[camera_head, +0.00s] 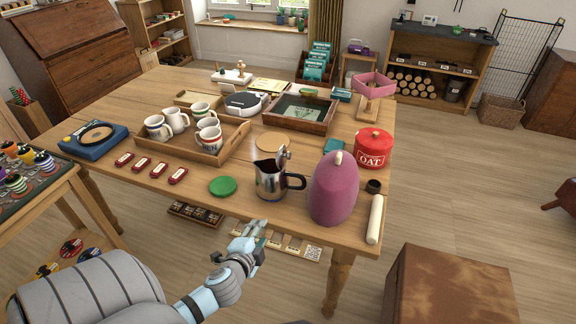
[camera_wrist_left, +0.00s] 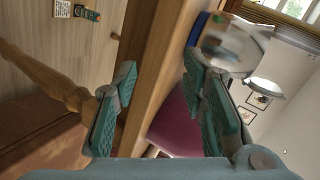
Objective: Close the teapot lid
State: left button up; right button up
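The silver teapot (camera_head: 267,182) with a black handle stands on the wooden table near its front edge. Its lid (camera_head: 284,156) is tilted up, open, above the rim. The teapot's shiny body also shows in the left wrist view (camera_wrist_left: 232,42), beyond the fingers. My left gripper (camera_head: 252,238) is in front of the table edge, below and apart from the teapot. In the left wrist view its two fingers (camera_wrist_left: 160,78) are spread with nothing between them. My right gripper is not in view.
A purple tea cosy (camera_head: 334,190) stands close right of the teapot, with a red OAT tin (camera_head: 373,150) behind it. A green disc (camera_head: 223,186) lies to the left. A wooden tray (camera_head: 238,143) with several mugs is behind left. The table's front edge (camera_head: 190,204) is near my gripper.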

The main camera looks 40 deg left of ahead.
aim_at(289, 158)
pick_arm(q)
notch_tip(289, 158, up, 16)
jog(key=w+d+m+t+y, duration=0.1)
jog(key=w+d+m+t, duration=0.1)
jog(key=w+t, duration=0.15)
jog(key=shift+t, duration=0.55)
jog(key=b+x, duration=0.1)
jog(key=x, duration=1.2)
jog(key=shift+w+f, duration=0.1)
jog(key=shift+f, duration=0.05)
jog(key=shift+c, duration=0.6)
grip_shut()
